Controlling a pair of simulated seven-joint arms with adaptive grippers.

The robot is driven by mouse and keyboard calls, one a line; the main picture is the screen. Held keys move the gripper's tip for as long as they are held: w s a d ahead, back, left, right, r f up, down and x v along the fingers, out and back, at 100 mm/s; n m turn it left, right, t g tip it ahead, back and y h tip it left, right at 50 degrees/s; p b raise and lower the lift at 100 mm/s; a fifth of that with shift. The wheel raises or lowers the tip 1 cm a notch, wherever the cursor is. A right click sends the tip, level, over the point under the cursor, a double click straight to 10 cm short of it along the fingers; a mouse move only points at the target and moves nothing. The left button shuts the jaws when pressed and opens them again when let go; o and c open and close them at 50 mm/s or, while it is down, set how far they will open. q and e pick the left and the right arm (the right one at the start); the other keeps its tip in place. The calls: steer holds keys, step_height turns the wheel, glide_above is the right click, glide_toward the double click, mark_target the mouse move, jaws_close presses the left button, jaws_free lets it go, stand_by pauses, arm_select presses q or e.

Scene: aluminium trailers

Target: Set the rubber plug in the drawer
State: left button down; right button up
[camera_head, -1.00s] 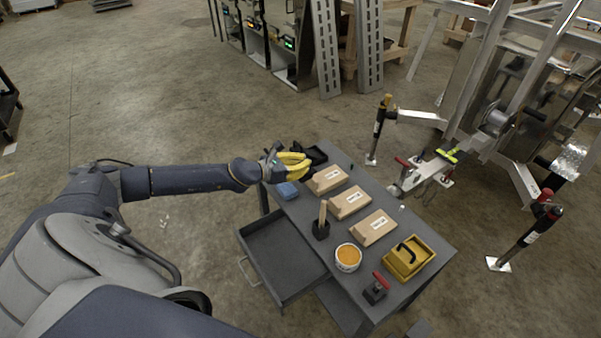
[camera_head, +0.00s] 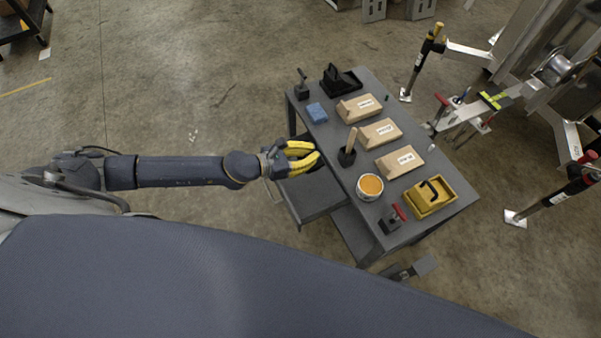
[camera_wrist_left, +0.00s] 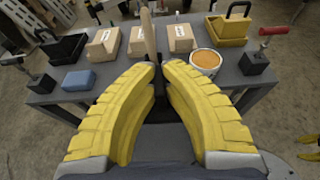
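The drawer (camera_head: 318,200) of the grey cart is pulled out on the cart's left side. It looks empty where I see it; my left gripper hides part of it. My left gripper (camera_head: 313,154) is above the drawer's far part, beside the cart top. In the left wrist view its yellow fingers (camera_wrist_left: 164,76) curve toward each other with a gap at the tips, and I see nothing held. I cannot pick out the rubber plug with certainty; a tiny dark green piece (camera_head: 387,97) lies near the cart's far edge. Two separated yellow fingers of my right gripper (camera_wrist_left: 306,147) show at the right wrist-view edge.
The cart top (camera_head: 335,134) carries a blue block (camera_head: 317,113), several wooden blocks (camera_head: 380,133), a tub of orange paste (camera_head: 370,187), a yellow box (camera_head: 430,197), a red-handled tool (camera_head: 391,219) and an upright wooden-handled tool (camera_head: 348,150). A trailer frame (camera_head: 520,92) stands right.

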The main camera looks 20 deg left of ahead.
arm_select(q)
steer(key=shift+s+a+f, duration=0.1)
steer(key=shift+a, duration=0.05)
steer(key=shift+f, duration=0.35)
step_height(320, 180, down, 19)
steer(key=shift+a+r, duration=0.1)
stand_by(0.5)
steer(key=shift+f, duration=0.65)
steer(key=c, duration=1.6)
jaws_free()
steer(key=shift+o, duration=0.2)
steer(key=shift+r, duration=0.1)
steer(key=r+v, duration=0.1)
steer(key=v, duration=1.1)
